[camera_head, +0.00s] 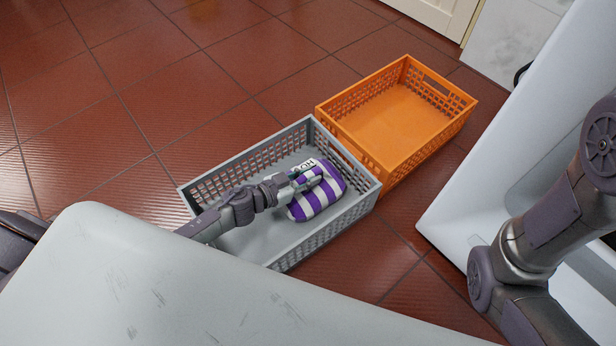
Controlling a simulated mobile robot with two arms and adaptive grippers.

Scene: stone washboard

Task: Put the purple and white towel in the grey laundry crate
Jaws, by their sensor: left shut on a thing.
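The purple and white striped towel (322,202) is inside the grey laundry crate (253,158), toward its right end. It is a folded bundle with a white label that bears dark letters. My left gripper (308,181) reaches down into the crate and is shut on the towel at its upper left side. The fingertips are partly hidden against the towel. Whether the towel touches the crate floor is hard to tell. My right arm (540,225) shows at the right edge, but its gripper is out of view.
An empty orange crate (393,118) stands on the tiled floor against the grey crate's far right end. A white stone surface (190,285) fills the foreground, and a white block-like fixture (500,170) stands at right. The red-brown floor (130,90) at upper left is clear.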

